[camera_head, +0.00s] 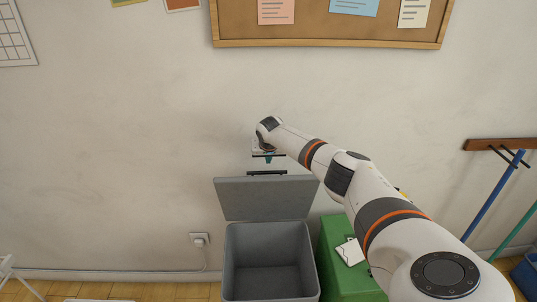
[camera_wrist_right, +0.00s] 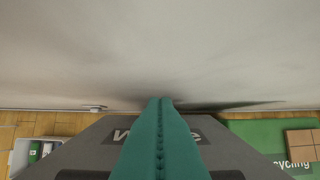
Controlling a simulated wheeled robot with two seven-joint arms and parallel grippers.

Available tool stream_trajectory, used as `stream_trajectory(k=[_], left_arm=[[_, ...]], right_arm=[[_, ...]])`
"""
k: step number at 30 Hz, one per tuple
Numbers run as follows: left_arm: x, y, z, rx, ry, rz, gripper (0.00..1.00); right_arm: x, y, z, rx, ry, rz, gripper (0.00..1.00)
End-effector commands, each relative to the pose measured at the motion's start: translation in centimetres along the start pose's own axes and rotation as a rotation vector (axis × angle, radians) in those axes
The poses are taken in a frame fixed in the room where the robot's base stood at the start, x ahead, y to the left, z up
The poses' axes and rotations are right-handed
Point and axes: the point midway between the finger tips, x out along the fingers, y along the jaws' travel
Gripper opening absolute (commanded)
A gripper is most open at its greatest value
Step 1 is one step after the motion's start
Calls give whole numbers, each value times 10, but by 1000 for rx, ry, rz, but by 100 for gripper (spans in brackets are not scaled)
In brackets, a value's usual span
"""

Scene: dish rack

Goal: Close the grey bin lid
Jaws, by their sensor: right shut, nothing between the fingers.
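The grey bin (camera_head: 270,262) stands on the floor against the wall, empty as far as I can see. Its grey lid (camera_head: 266,199) is open, tipped up at the back of the bin. My right gripper (camera_head: 268,160) is just above that edge, shut and empty. In the right wrist view its teal fingers (camera_wrist_right: 160,100) point over the lid's outer face (camera_wrist_right: 95,140), partly hiding a dark label. Whether they touch the lid I cannot tell. My left gripper is not in view.
A green recycling bin (camera_head: 337,240) stands right of the grey bin, with a white card-like piece on it. A wall socket (camera_head: 200,240) with a cable is to the left. Brooms (camera_head: 492,196) hang at the right. A cork board (camera_head: 330,22) is above. The wall lies close behind the lid.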

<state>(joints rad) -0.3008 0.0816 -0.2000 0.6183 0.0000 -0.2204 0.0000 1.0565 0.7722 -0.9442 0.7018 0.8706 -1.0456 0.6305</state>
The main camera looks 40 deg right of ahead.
Motion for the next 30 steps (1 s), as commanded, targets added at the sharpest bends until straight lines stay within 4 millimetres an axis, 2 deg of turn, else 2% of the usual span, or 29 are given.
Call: stream_trajectory(k=[1,6,13,30], left_arm=[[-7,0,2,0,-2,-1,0],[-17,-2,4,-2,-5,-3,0],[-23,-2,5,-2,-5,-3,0],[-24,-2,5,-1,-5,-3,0]], right_arm=[[-4,-2,-3,-3,1,-2,0],[-9,-2,-16,-3,1,-2,0],[-11,-1,-29,-1,2,-1,0],[-10,0,-31,-1,-11,-1,0]])
